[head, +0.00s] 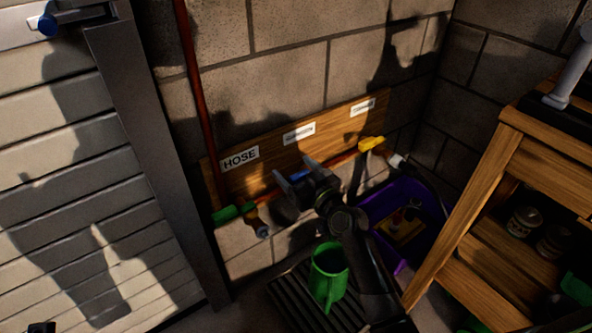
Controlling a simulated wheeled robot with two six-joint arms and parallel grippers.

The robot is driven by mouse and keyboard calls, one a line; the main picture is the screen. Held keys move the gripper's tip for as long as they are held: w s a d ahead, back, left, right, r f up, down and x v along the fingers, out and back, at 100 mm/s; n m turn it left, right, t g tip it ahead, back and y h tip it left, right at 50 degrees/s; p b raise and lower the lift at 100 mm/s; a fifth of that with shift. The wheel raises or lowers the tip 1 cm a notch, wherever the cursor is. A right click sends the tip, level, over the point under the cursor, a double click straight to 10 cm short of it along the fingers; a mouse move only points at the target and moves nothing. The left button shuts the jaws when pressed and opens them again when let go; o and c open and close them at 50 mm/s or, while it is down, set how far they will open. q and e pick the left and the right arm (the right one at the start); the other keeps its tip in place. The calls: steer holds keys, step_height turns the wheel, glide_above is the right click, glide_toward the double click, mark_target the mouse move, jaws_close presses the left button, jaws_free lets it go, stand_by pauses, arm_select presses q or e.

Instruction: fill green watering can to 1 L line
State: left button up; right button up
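A green watering can (330,262) stands on a black slatted grate (285,292) on the floor, partly beside my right arm. Its 1 L line and water level cannot be made out. A red pipe along the wall carries a green handle (232,212), a blue handle (300,175) and a yellow handle (371,144). My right gripper (297,173) is open, its fingers apart and reaching towards the blue handle, which shows between them; contact cannot be told. A small dark shape at the bottom left edge may be my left gripper (40,328).
A wooden board (268,172) bears a HOSE label (239,158) and two labels I cannot read. A purple bin (375,206) with items inside stands right of the grate. A wooden bench (478,205) with jars fills the right. A slatted door (90,200) is at left.

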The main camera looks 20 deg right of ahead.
steer(key=v, duration=1.7)
steer(key=shift+s, duration=0.2)
